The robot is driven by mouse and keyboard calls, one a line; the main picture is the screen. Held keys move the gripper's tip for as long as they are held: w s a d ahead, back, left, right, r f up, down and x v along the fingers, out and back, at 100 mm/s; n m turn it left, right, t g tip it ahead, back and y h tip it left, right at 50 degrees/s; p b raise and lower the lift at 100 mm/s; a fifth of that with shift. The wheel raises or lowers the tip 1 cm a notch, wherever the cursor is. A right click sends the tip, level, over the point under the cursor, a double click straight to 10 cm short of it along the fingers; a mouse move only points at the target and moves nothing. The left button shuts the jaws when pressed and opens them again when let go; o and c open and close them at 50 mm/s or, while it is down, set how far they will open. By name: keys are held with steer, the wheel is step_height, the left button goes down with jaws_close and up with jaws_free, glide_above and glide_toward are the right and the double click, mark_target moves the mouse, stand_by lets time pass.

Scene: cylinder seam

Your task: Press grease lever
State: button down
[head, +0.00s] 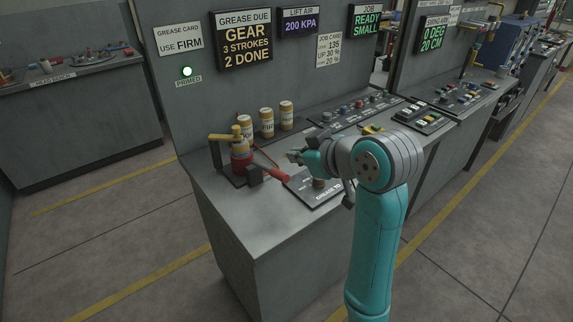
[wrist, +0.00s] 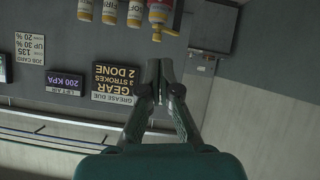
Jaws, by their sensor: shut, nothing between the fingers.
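The grease pump (head: 241,161) stands at the left end of the bench, with a red base, a yellow-topped canister and a dark post beside it. Its red lever (head: 276,174) sticks out toward the right front from a dark block. My gripper (head: 294,156) is shut and empty, above the bench just right of the pump and apart from the lever, as far as I can tell. In the wrist view the shut fingers (wrist: 160,72) point toward a red and yellow canister (wrist: 159,16) at the top edge. The lever cannot be made out there.
Several canisters (head: 266,122) stand behind the pump. The sign (head: 244,40) reads GREASE DUE, GEAR, 3 STROKES, 2 DONE. A green PRIMED lamp (head: 187,71) is lit. The card (head: 178,39) says USE FIRM. A dark labelled plate (head: 322,194) lies under my arm. The front left bench top is clear.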

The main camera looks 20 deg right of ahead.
glide_above(282, 175)
steer(key=w+a, duration=0.1)
step_height(282, 175, down, 5)
steer(key=f, duration=0.3)
steer(key=shift+s+d, duration=0.25)
steer(key=shift+d, duration=0.1)
steer(key=shift+s+d+f, duration=0.1)
steer(key=shift+f, duration=0.35)
steer(key=shift+f, duration=0.1)
